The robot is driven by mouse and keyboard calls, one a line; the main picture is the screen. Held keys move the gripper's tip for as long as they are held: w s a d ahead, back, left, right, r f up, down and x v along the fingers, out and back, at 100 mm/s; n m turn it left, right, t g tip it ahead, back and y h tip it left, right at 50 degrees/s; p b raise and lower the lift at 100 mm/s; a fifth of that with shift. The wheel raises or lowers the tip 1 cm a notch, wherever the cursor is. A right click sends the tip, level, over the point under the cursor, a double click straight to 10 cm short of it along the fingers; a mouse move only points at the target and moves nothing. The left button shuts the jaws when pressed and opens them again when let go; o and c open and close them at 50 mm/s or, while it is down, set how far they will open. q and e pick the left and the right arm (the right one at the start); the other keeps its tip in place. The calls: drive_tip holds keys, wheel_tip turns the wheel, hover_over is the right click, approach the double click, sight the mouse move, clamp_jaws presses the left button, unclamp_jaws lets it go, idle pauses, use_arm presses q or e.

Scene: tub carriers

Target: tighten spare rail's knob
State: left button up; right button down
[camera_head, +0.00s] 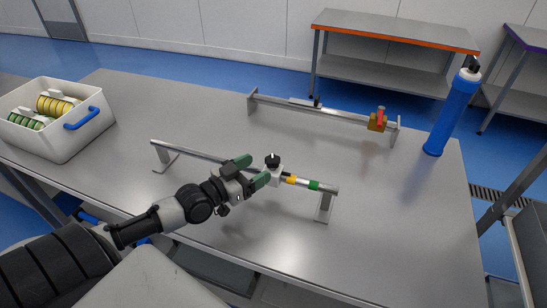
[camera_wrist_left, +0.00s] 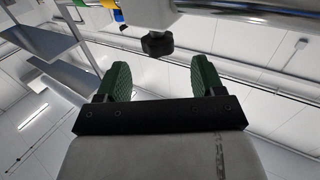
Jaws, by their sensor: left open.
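The near rail (camera_head: 200,157) is a round metal bar on two legs. It carries a white clamp (camera_head: 273,177) with a black knob (camera_head: 272,160) on top, and yellow and green bands to its right. I cannot tell from any marking whether it is the spare one. My left gripper (camera_head: 256,169) is open, its green fingers just left of the knob. In the left wrist view the black knob (camera_wrist_left: 157,44) shows beyond and between the open fingertips, with no visible contact. My right gripper is not in view.
A second rail (camera_head: 345,116) at the back carries a brass-coloured block with a red part (camera_head: 378,120). A blue cylinder (camera_head: 452,112) stands at the right. A white tub (camera_head: 60,145) with yellow and green items sits at the left. The table (camera_head: 400,215) is clear at the front right.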

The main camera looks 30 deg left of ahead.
sight(266, 162)
use_arm(q)
drive_tip(key=x, duration=0.4)
drive_tip(key=shift+w+d+p, duration=0.15)
drive_tip(key=shift+w+p, duration=0.15)
drive_tip(key=shift+w, duration=0.05)
drive_tip(key=shift+w+d, duration=0.25)
drive_tip(key=shift+w, duration=0.45)
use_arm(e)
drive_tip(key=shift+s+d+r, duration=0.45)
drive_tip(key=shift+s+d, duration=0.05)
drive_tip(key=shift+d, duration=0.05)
